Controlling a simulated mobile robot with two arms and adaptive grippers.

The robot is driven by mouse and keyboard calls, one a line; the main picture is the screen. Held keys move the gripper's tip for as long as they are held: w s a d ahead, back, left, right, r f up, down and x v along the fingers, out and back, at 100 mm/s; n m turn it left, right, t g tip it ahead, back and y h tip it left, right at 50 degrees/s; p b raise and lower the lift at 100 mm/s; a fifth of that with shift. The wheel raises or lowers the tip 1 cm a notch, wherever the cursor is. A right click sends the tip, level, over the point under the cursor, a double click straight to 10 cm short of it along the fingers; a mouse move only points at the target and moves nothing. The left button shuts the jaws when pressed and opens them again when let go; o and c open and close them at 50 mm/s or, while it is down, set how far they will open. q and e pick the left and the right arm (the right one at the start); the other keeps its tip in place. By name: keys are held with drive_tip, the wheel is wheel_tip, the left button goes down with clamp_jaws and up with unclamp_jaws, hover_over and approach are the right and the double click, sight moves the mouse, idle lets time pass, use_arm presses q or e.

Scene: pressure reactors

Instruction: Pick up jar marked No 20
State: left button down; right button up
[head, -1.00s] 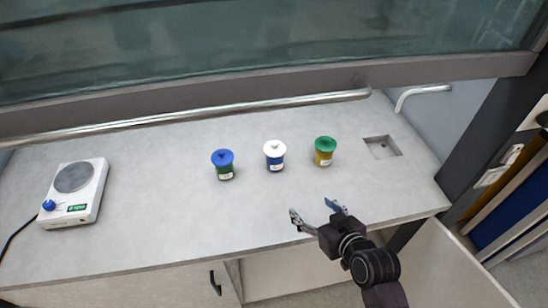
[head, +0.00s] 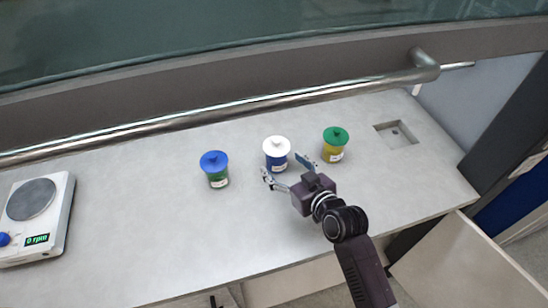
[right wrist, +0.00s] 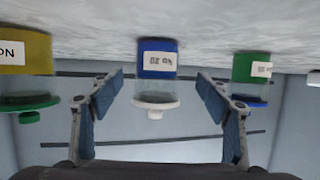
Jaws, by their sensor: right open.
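The middle jar has a white lid and blue body (head: 277,163). It stands upright on the bench and shows upside down in the right wrist view (right wrist: 158,62), where its small inverted label seems to read No 20. My right gripper (head: 285,168) is open and empty, just in front of this jar, its fingers spread to either side of it in the picture. In the right wrist view the jar appears between the two fingers (right wrist: 160,95); I cannot tell whether they reach around it. My left gripper is not in view.
A green jar with a blue lid (head: 215,168) stands left of the middle jar, and a yellow jar with a green lid (head: 334,145) stands right. A hotplate (head: 55,215) sits far left. A metal rail (head: 200,117) crosses behind. A square recess (head: 397,136) lies at right.

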sight(282, 161)
drive_tip(key=shift+w+r, duration=0.1)
drive_tip(key=shift+w, duration=0.05)
drive_tip(key=shift+w+a, duration=0.15)
drive_tip(key=shift+w, duration=0.2)
drive_tip(key=p+x, duration=0.1)
drive_tip(key=x, duration=0.2)
drive_tip(key=shift+w, duration=0.35)
drive_tip(key=shift+w+a+f, duration=0.15)
drive_tip(key=shift+w+f, duration=0.1)
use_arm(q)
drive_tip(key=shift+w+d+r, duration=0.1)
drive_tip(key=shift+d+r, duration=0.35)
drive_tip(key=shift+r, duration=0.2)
use_arm(e)
drive_tip(key=shift+c, duration=0.7)
drive_tip(key=c, duration=0.8)
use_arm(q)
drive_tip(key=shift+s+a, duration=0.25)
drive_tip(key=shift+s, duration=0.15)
use_arm(e)
drive_tip(key=c, duration=0.6)
